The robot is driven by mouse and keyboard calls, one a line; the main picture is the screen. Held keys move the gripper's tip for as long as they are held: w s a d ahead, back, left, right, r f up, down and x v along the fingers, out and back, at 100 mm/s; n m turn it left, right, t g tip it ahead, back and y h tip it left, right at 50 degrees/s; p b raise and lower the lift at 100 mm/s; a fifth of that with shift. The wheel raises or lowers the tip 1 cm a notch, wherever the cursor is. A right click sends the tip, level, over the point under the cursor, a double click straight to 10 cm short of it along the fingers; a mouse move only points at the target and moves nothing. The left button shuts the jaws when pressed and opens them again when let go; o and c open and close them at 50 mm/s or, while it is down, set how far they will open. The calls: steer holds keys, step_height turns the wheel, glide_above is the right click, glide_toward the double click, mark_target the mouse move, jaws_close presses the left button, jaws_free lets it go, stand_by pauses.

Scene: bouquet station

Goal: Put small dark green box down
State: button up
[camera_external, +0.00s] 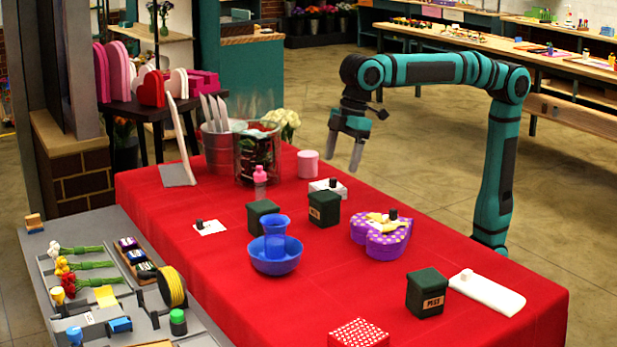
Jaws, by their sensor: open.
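Several small dark green boxes stand on the red-covered table (190,240). One (324,208) with a tan label is near the middle, one (260,214) is just left of it, partly behind a blue vase, and one (427,292) with a label reading like "MISS" is at the front right. My gripper (343,163) is open, fingers pointing down, with nothing between them. It appears raised above and behind the middle box, apart from all three boxes. Which box the task means cannot be told.
A blue vase (275,238) stands in a blue bowl (275,262). A purple dotted heart box (382,240), a white cloth (487,292) and a red dotted box (358,333) are nearby. Buckets (257,158) stand at the back left. Bare red cloth lies at front left.

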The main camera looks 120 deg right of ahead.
steer(key=s+a+t, duration=0.1)
steer(key=s+t, duration=0.6)
steer(key=s, duration=0.6)
steer(key=s+a+r+t, duration=0.1)
steer(key=s+a+t, duration=0.1)
steer(key=s+t, duration=0.5)
steer(key=s, duration=0.6)
steer(key=shift+a+r, duration=0.15)
steer(key=shift+a, duration=0.1)
steer(key=shift+o, duration=0.5)
steer(key=shift+s+t, duration=0.3)
steer(key=shift+s, duration=0.05)
steer(key=shift+w, duration=0.1)
steer(key=r+g, duration=0.2)
steer(key=g, duration=1.5)
glide_above(324, 211)
steer(key=s+d, duration=0.2)
steer(key=d, duration=0.1)
step_height(324, 211, down, 18)
steer(key=shift+s+r, duration=0.1)
